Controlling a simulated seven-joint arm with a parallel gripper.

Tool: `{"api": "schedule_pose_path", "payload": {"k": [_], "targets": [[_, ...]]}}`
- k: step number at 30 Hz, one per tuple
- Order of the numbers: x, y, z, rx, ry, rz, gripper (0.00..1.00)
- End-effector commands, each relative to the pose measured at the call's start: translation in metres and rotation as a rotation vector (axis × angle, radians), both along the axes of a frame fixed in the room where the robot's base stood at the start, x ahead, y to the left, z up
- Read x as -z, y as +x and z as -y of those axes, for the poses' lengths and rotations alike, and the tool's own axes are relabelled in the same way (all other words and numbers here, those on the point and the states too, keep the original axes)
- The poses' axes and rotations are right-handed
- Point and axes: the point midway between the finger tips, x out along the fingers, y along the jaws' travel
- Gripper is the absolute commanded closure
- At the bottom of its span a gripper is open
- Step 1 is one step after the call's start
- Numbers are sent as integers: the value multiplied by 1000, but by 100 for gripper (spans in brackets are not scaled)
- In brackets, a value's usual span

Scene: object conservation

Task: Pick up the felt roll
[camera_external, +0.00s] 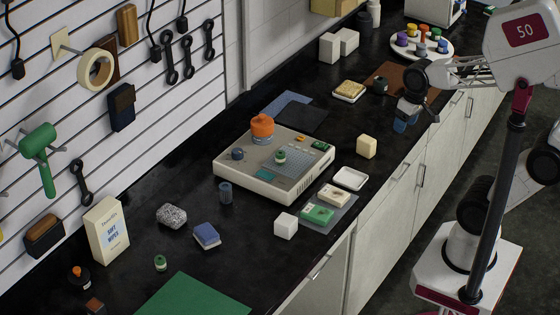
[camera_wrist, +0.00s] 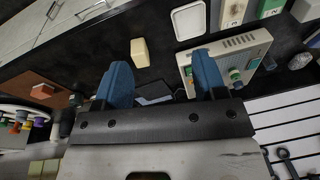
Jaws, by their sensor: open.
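No object is clearly recognisable as the felt roll. A small dark blue upright cylinder (camera_external: 225,194), in front of the beige instrument (camera_external: 258,190), may be it, but I cannot tell its material. My gripper (camera_external: 405,122) is above the right part of the black bench, away from that cylinder. In the wrist view its two blue fingers (camera_wrist: 163,78) are spread apart with nothing held between them. A cream block (camera_external: 367,146) stands on the bench near the gripper; it also shows in the wrist view (camera_wrist: 139,52).
A white tray (camera_external: 350,178), a white cube (camera_external: 286,225), a speckled grey lump (camera_external: 171,215) and a blue block (camera_external: 207,235) lie on the bench. A green sheet (camera_external: 195,298) is in front. A round rack (camera_external: 421,43) and a brown mat (camera_external: 390,78) are at the back.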

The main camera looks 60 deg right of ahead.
Motion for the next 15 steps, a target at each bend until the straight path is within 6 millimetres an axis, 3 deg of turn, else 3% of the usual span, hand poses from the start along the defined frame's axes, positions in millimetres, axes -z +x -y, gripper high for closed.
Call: {"api": "schedule_pose_path", "payload": {"k": [15], "targets": [[23,89,-51,366,364,-264,35]]}}
